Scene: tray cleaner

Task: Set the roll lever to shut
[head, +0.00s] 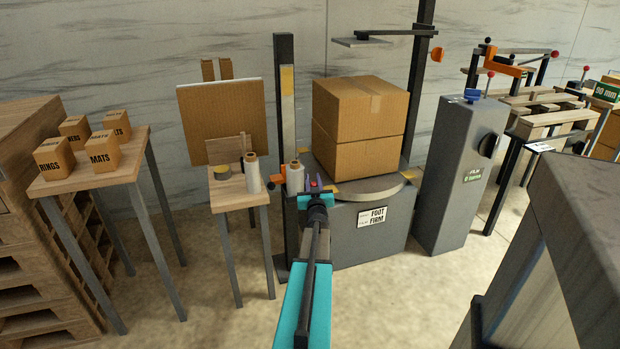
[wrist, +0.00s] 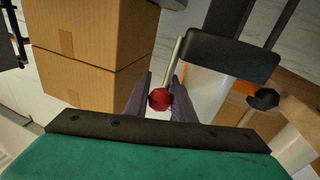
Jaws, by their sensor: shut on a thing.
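The roll lever shows in the wrist view as a thin pale rod (wrist: 172,66) with a red knob (wrist: 160,99) at its near end. My gripper (wrist: 161,93) is shut on the red knob, one dark finger on each side. In the head view my gripper (head: 314,183) is in front of the wrap machine, beside the white film roll (head: 296,176). The red knob (head: 313,184) is a small spot between the fingers there. A dark bracket (wrist: 230,56) is beside the rod in the wrist view, and the white roll (wrist: 205,92) is below it.
Two stacked cartons (head: 360,125) stand on the turntable (head: 362,188), close to my gripper. A black mast (head: 285,130) rises behind the roll. A small table (head: 236,192) with another roll (head: 252,172) is on the left. A grey cabinet (head: 460,170) stands on the right.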

